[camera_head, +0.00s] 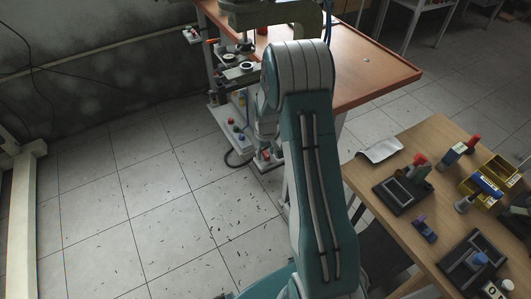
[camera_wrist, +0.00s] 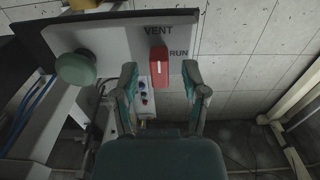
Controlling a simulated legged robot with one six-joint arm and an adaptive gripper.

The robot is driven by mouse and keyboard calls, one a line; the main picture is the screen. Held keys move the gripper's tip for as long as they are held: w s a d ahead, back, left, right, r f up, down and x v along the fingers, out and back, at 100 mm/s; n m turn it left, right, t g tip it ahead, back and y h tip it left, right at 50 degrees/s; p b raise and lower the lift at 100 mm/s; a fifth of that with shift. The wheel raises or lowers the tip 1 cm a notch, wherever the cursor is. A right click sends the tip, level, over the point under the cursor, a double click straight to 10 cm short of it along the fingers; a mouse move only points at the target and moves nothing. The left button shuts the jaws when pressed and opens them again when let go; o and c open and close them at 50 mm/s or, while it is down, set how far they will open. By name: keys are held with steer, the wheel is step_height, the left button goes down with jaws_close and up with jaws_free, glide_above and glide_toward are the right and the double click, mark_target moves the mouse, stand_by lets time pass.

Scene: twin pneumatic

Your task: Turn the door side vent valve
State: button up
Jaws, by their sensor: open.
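The red valve handle (camera_wrist: 158,64) stands out from a grey panel (camera_wrist: 118,40) in the wrist view. Its long side runs up and down in the picture. The word VENT is printed above it and RUN to its right. My gripper (camera_wrist: 160,76) is open, with one finger to the left of the handle and one to the right. Gaps show on both sides of the handle. I cannot tell how deep the fingertips reach along it.
A round green knob (camera_wrist: 76,68) sits on the panel left of the handle. In the head view, a machine bench (camera_head: 375,75) stands ahead, and a wooden table (camera_head: 385,165) with fixtures and yellow bins (camera_head: 478,184) is at right. Tiled floor at left is clear.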

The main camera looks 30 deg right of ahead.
step_height(320, 180, up, 12)
steer(key=shift+f, duration=0.2)
steer(key=shift+r, duration=0.1)
stand_by(0.4)
step_height(320, 180, up, 8)
steer(key=t, duration=0.1)
glide_above(265, 153)
steer(key=s+a, duration=0.4)
steer(key=s+a+r+t, duration=0.2)
steer(key=s+a+r, duration=0.35)
steer(key=r, duration=0.25)
steer(key=s+a+r+t, duration=0.1)
steer(key=s+a+r, duration=0.1)
steer(key=s, duration=0.6)
steer(key=s+a+r+t, duration=0.1)
steer(key=s+a+r, duration=0.1)
steer(key=s, duration=0.6)
steer(key=shift+s+a+m+t, duration=0.15)
steer(key=shift+a+m+t, duration=0.15)
steer(key=shift+m, duration=0.1)
